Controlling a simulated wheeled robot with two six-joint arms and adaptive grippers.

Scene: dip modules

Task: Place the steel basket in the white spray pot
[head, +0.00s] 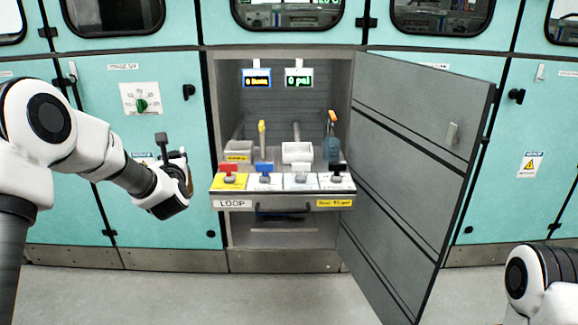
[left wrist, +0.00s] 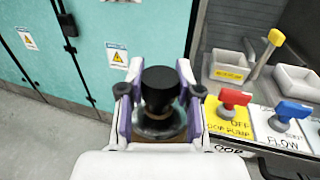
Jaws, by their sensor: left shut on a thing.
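The steel basket (left wrist: 157,128) is between the fingers of my left gripper (head: 180,178) in the left wrist view, with a black knob or handle on top. Its black handle also stands up above the gripper in the head view (head: 162,142). The gripper is shut on it, in front of the closed teal doors, left of the open cabinet. The white spray pot looks to be the white open box (head: 297,152) in the middle of the cabinet shelf, apart from the gripper. It also shows at the right in the left wrist view (left wrist: 296,79). My right gripper is out of view.
A beige bin (head: 238,150) with a yellow label and a blue pot (head: 331,150) flank the white box. A ledge with several coloured levers (head: 283,182) juts out in front. The open grey door (head: 415,180) blocks the right side.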

